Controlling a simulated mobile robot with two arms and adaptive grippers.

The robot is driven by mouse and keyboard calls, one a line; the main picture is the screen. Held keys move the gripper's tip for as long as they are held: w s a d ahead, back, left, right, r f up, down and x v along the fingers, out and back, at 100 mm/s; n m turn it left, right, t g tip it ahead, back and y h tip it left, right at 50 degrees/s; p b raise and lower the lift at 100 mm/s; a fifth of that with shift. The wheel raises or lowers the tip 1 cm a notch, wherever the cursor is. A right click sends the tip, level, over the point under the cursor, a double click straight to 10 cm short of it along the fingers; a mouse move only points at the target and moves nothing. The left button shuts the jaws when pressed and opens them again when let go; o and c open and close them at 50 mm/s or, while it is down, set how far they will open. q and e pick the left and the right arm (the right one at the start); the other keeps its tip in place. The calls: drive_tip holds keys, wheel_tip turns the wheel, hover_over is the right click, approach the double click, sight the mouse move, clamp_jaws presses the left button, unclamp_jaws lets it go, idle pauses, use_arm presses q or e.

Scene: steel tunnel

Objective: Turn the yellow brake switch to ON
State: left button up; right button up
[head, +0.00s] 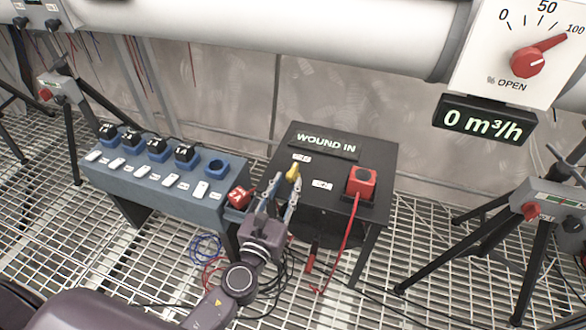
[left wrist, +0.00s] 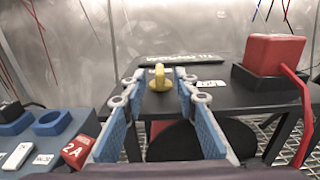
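The yellow brake switch (head: 293,172) is a small knob on top of the black box (head: 345,152), in front of its lit "WOUND IN" display (head: 325,142). Small white labels flank it; their text is too small to read. My left gripper (head: 287,184) is open and empty, with its fingertips close to the near side of the switch. In the left wrist view the yellow switch (left wrist: 160,77) shows between the two blue-padded fingers (left wrist: 159,84), with a gap on each side. Whether they touch it cannot be told. My right gripper is not in view.
A red block (head: 361,183) with a red cable stands on the box, right of the switch. A red "2A" piece (head: 239,197) sits beside the blue-grey fuse bench (head: 175,186) at left. Tripod-mounted boxes stand at both sides. Cables lie on the grating floor.

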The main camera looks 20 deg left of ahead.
sight(289, 178)
use_arm(q)
drive_tip(key=w, duration=0.5)
drive_tip(key=shift+w, duration=0.35)
clamp_jaws()
